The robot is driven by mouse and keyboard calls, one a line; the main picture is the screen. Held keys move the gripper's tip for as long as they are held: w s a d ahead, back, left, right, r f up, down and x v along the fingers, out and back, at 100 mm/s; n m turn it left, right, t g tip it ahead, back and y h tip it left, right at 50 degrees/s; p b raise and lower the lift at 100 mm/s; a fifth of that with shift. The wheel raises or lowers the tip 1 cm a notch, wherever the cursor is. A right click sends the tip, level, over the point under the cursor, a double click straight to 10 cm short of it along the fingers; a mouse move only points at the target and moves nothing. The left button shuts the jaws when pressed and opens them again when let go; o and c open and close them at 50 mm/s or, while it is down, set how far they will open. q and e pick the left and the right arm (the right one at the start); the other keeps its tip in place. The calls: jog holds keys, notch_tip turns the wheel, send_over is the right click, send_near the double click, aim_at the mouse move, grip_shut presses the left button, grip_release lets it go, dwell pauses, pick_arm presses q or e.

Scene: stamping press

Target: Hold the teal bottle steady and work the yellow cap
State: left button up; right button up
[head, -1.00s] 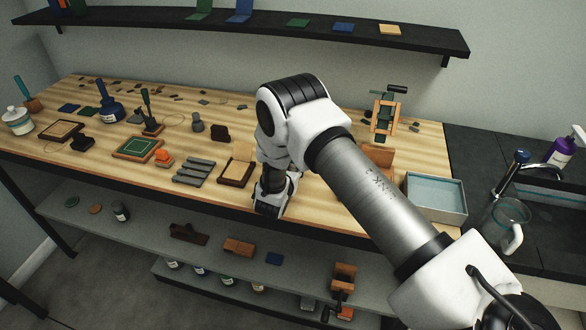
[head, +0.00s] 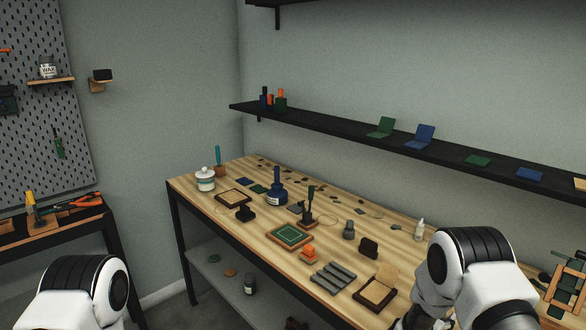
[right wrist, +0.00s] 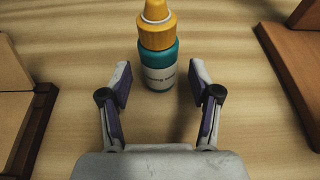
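The teal bottle (right wrist: 161,75) stands upright on the wooden bench in the right wrist view, with a white printed label. In the head view I cannot make out this bottle. My left arm shows at the lower left there, but its gripper is out of the picture.
On the workbench (head: 262,232) stand a blue bottle (head: 277,190), a white jar (head: 205,180), a green-topped tray (head: 289,237), grey ridged strips (head: 333,277) and a small pale bottle (head: 420,230). In the right wrist view, wooden blocks (right wrist: 296,66) flank the teal bottle.

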jog(key=shift+r, duration=0.1)
jog(key=v, duration=1.2)
jog(key=shift+a, duration=0.1)
